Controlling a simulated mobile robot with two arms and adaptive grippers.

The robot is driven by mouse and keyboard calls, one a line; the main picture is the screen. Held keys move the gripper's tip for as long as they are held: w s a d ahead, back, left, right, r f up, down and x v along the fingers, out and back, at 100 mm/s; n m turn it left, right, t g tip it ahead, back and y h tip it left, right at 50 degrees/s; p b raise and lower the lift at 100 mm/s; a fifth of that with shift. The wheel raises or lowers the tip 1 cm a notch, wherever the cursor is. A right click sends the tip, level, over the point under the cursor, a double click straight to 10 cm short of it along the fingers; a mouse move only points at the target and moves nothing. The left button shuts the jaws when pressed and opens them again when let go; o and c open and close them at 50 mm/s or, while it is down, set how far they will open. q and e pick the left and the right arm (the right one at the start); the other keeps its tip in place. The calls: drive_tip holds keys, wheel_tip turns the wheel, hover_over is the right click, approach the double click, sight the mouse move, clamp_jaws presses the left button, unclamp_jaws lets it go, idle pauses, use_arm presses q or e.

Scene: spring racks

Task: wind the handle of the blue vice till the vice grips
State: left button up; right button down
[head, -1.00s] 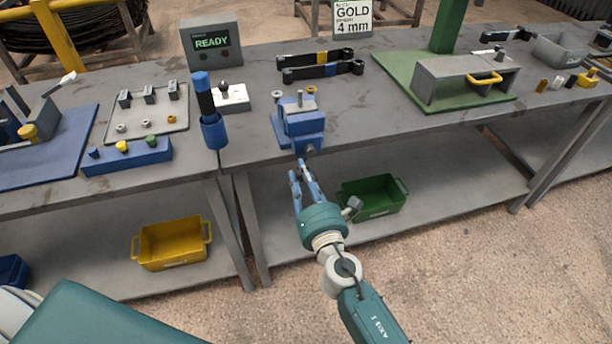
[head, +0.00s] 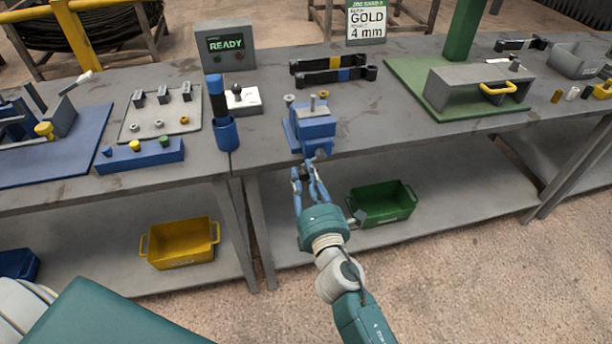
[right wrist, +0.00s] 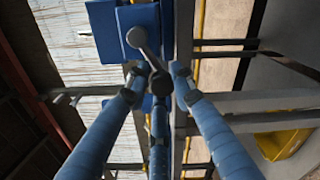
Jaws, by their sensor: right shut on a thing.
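The blue vice (head: 312,128) stands at the front edge of the middle bench, with a small grey upright piece (head: 312,103) at its top. In the right wrist view the vice's blue body (right wrist: 112,35) is at the top, and its grey crank handle (right wrist: 143,42) points down to my fingers. My right gripper (head: 309,170) is just below the vice's front. In the right wrist view its blue fingers (right wrist: 158,78) are shut around the handle's end, which they partly hide. Whether the jaws touch the grey piece is too small to tell. My left gripper is out of view.
A blue holder (head: 226,134) with a dark-handled tool stands left of the vice. A green bin (head: 383,203) and a yellow bin (head: 182,244) sit on the lower shelf.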

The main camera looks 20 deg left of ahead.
drive_tip(key=shift+r, duration=0.15)
drive_tip(key=c, duration=1.5)
unclamp_jaws()
drive_tip(key=shift+c, duration=0.2)
drive_tip(key=shift+s+d, duration=0.35)
drive_tip(key=shift+s, duration=0.05)
drive_tip(key=v, duration=1.1)
